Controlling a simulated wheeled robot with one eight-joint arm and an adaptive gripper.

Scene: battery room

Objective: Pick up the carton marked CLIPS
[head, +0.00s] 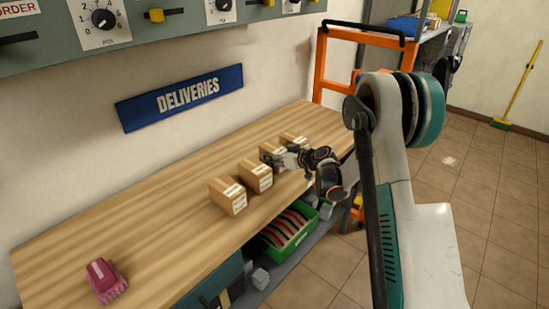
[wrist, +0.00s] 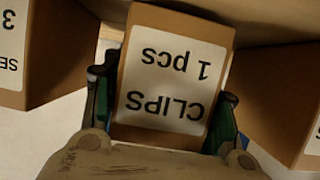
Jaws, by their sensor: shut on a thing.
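The carton marked CLIPS (wrist: 170,75) is a brown box with a white label, reading "CLIPS 1 pcs" upside down in the wrist view. My gripper (wrist: 162,108) has one dark green finger on each side of it and is shut on it. In the head view my gripper (head: 273,160) is at the third carton (head: 266,150) of a row on the wooden table, partly hiding it. Labels there are too small to read. I cannot tell whether the held carton touches the table.
Neighbouring cartons stand close on both sides, left (wrist: 40,50) and right (wrist: 275,95). Others in the row include the nearest carton (head: 228,197). A pink object (head: 105,281) lies on the table (head: 150,225). A green crate (head: 287,232) sits below. The table's left half is mostly clear.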

